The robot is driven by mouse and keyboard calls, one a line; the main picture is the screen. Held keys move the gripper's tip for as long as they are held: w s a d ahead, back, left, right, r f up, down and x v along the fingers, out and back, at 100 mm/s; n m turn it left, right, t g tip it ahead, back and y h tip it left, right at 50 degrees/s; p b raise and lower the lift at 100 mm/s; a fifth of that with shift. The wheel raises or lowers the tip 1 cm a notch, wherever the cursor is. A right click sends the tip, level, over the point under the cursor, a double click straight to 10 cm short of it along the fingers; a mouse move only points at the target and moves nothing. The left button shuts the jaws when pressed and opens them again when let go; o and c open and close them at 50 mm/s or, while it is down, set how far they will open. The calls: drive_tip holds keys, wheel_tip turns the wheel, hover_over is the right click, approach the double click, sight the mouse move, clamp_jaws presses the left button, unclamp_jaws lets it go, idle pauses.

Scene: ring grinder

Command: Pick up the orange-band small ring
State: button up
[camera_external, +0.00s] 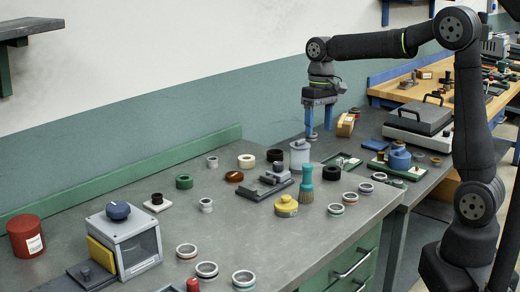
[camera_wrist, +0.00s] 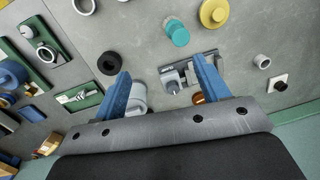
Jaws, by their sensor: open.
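Several small pale rings stand along the right part of the grey bench, among them a ring (camera_external: 350,198) and a ring (camera_external: 336,209). More banded rings lie at the front, such as a ring (camera_external: 207,270) and a ring (camera_external: 243,280). The bands are too small for me to tell surely which is orange. My gripper (camera_external: 319,130) is open and empty, pointing down above the back edge of the bench, apart from these rings. In the wrist view my gripper (camera_wrist: 164,66) shows two blue fingers spread apart. A ring (camera_wrist: 84,5) shows at the top edge there.
A grey canister (camera_external: 299,154) stands near my fingers. The grinder box (camera_external: 133,248) is at front left. Bare bench lies mid-front.

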drive_tip(key=s+d+f+n+t, duration=0.15)
drive_tip(key=s+d+n, duration=0.3)
drive_tip(key=d, duration=0.45)
drive_tip(key=f, duration=0.8)
drive_tip(key=s+f, duration=0.1)
drive_tip(key=f, duration=0.3)
drive_tip(key=shift+a+f, duration=0.1)
drive_tip(key=shift+f, duration=0.15)
drive_tip(key=f, duration=0.4)
drive_tip(key=shift+d, duration=0.4)
drive_tip(key=shift+w+f, duration=0.1)
drive_tip(key=shift+f, duration=0.55)
drive_tip(key=shift+c, duration=0.2)
drive_tip(key=c, duration=1.1)
